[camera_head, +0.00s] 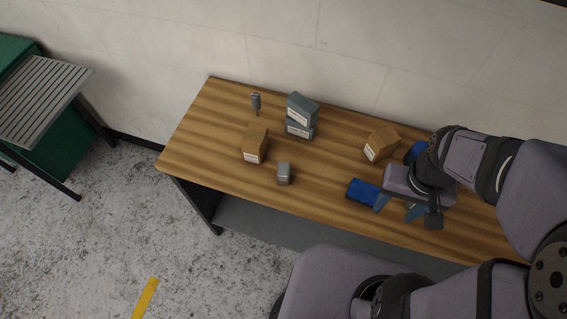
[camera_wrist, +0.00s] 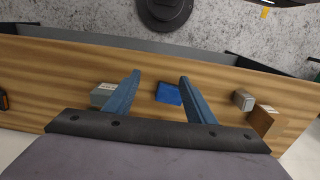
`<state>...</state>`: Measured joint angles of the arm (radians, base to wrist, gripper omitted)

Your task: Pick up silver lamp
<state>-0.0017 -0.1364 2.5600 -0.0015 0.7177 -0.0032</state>
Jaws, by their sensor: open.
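A small silver-grey block-like thing, which I take for the silver lamp (camera_head: 284,173), stands near the front edge of the wooden table, left of my gripper. It also shows in the wrist view (camera_wrist: 243,100), right of my fingers. My gripper (camera_head: 398,208) is open over the right part of the table, pointing down toward the front edge. In the wrist view its two blue fingers (camera_wrist: 160,76) are apart, with nothing held between them.
A blue block (camera_head: 362,192) lies just left of my gripper. Brown boxes (camera_head: 255,145) (camera_head: 382,145) and stacked grey boxes (camera_head: 301,112) stand farther back. A small dark tool-like thing (camera_head: 256,102) is at the back left. A labelled grey box (camera_wrist: 103,94) sits left of my fingers.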

